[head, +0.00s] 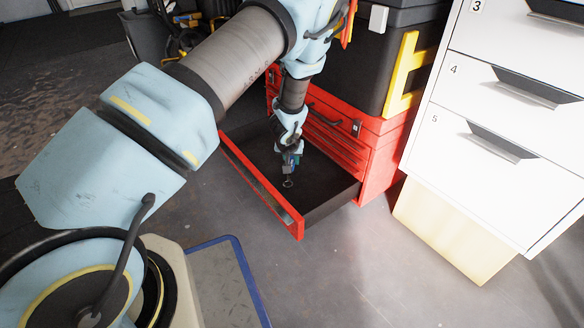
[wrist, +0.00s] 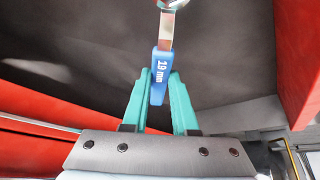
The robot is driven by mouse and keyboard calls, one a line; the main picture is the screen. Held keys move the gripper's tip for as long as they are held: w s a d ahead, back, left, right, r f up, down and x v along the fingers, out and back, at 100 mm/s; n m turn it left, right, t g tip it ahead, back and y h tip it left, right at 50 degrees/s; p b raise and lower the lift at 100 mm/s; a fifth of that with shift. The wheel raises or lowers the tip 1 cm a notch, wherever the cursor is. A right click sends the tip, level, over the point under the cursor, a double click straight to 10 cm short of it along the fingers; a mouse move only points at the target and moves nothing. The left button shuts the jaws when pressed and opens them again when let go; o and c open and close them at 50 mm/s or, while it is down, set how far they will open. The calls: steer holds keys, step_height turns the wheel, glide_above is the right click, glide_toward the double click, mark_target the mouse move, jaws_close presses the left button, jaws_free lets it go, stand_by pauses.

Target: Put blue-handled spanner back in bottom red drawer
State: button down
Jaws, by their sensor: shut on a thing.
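The blue-handled spanner (wrist: 160,72) is held between the teal fingers of my gripper (wrist: 158,90). Its handle reads "19 mm", and its metal shaft runs out of the top of the wrist view. In the head view my gripper (head: 289,160) points down inside the open bottom red drawer (head: 297,222), and the spanner's metal end (head: 288,183) shows below it. The drawer is pulled out, with a dark interior. I cannot tell whether the spanner touches the drawer's floor.
The red tool chest (head: 375,150) has shut drawers above the open one. A black toolbox (head: 397,60) with a yellow part stands on it. A white cabinet (head: 500,120) with numbered drawers stands to the right.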

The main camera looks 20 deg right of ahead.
steer(key=shift+f+b, duration=0.3)
steer(key=shift+f, duration=0.55)
steer(key=shift+f, duration=0.2)
steer(key=c, duration=0.7)
jaws_free()
steer(key=shift+s+r+p, duration=0.1)
steer(key=shift+r+p, duration=0.2)
steer(key=shift+r, duration=0.25)
steer(key=p+v, duration=0.5)
steer(key=v, duration=0.6)
steer(key=shift+s+r+p, duration=0.1)
steer(key=shift+s+p, duration=0.05)
steer(key=shift+p, duration=0.2)
steer(key=shift+a, duration=0.1)
